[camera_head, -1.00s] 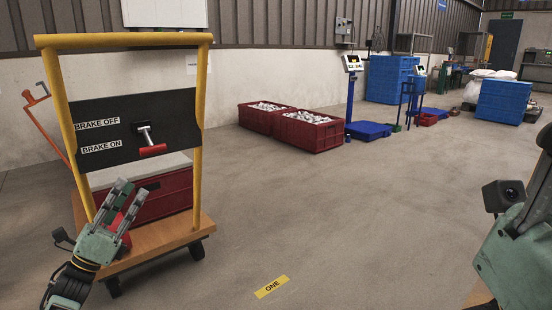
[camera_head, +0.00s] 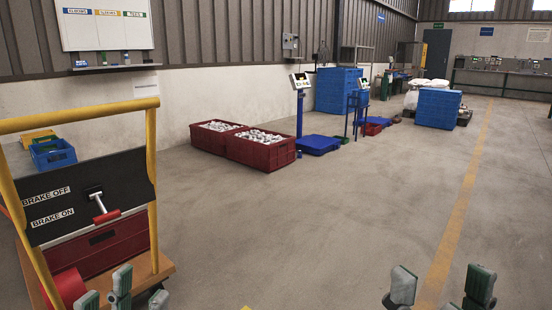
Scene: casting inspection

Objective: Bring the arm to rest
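My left gripper (camera_head: 122,294) shows at the bottom left edge. Its green-grey fingertips point up and stand apart, with nothing seen between them. They are in front of the cart's lower part. My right gripper (camera_head: 441,292) shows at the bottom right. Its fingertips also point up, spread wide and empty, over bare floor in the picture. The palms and both arms are below the frame.
A cart with a yellow frame (camera_head: 152,190), a black brake panel (camera_head: 60,198) and a red-grip lever (camera_head: 103,214) stands at left. Red crates of castings (camera_head: 262,156) and a scale (camera_head: 318,145) stand by the wall. Mid-floor is clear.

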